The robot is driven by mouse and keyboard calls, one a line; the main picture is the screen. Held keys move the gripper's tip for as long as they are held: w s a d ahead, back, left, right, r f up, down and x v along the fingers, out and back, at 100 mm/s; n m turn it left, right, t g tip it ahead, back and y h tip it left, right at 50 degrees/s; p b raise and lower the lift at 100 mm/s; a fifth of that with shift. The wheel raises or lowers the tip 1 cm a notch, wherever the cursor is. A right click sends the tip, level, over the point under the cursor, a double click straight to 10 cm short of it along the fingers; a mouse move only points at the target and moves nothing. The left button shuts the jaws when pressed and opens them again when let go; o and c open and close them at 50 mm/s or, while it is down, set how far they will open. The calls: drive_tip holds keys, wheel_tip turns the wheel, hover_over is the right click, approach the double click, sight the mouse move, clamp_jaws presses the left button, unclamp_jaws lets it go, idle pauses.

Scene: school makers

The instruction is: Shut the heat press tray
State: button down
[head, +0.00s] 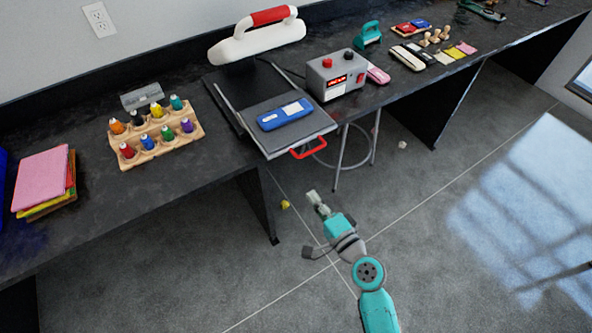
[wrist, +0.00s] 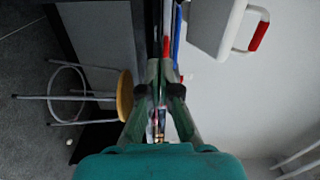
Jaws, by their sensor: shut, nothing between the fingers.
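The heat press (head: 257,42) stands on the black bench, its white upper part with a red grip raised. Its grey tray (head: 318,122) is slid out past the bench's front edge, with a red handle (head: 308,149) at the front. A blue flat item with a white label (head: 284,114) lies on the tray. My gripper (head: 317,202) is shut and empty over the floor, in front of and apart from the handle. In the wrist view, my gripper (wrist: 165,72) points at the red handle (wrist: 167,22), seen nearly edge-on; the white press (wrist: 215,28) is at upper right.
A grey control box (head: 336,76) stands right of the tray. A wooden rack of coloured bottles (head: 160,142) stands left of it. A stool (wrist: 124,96) is under the bench near the tray. Open floor lies around my arm.

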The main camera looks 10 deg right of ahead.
drive_tip(key=r, duration=0.1)
approach(282, 152)
drive_tip(key=shift+y, duration=0.4)
drive_tip(key=x, duration=0.7)
drive_tip(key=shift+w+d+f, duration=0.1)
drive_tip(key=shift+w+f, duration=0.05)
drive_tip(key=shift+w, duration=0.05)
